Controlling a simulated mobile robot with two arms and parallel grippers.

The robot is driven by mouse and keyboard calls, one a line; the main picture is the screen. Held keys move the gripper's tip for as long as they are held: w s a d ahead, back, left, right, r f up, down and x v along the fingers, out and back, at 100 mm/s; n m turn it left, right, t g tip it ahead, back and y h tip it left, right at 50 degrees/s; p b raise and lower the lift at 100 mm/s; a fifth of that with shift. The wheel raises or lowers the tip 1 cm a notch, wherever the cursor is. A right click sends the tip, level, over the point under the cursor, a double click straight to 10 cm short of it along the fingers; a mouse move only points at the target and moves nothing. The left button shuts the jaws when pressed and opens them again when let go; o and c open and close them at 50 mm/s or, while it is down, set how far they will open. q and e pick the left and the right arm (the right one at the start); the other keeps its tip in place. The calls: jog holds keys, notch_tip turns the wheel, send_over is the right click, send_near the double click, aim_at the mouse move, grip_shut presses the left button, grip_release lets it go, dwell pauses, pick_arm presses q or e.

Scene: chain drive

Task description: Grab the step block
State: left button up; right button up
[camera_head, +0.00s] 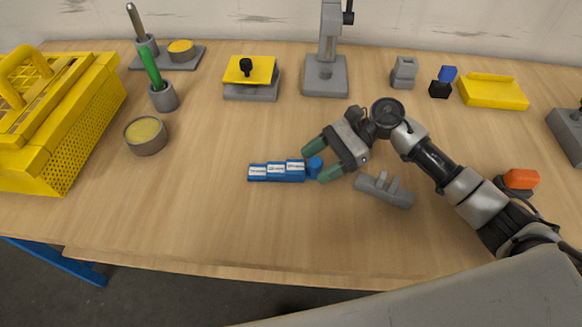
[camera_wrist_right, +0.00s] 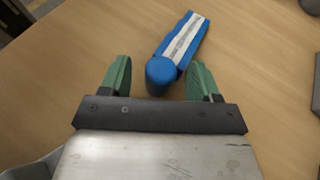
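The step block (camera_head: 276,172) is blue, with stepped sections and white labelled faces, and lies on the wooden table in front of my right gripper. It has a rounded blue end that points toward the gripper. My right gripper (camera_head: 317,163) is open, with green fingertips on either side of that end. In the right wrist view, the step block (camera_wrist_right: 183,43) runs away from the gripper (camera_wrist_right: 160,75). My left gripper is not in view.
A grey piece with pegs (camera_head: 384,190) lies close to the right gripper. A yellow crate (camera_head: 75,128) and a round tin (camera_head: 146,136) stand at the left. A grey stand (camera_head: 325,77) and other fixtures line the back. The front middle table is clear.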

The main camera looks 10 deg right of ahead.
grip_shut()
jog(key=shift+r, duration=0.1)
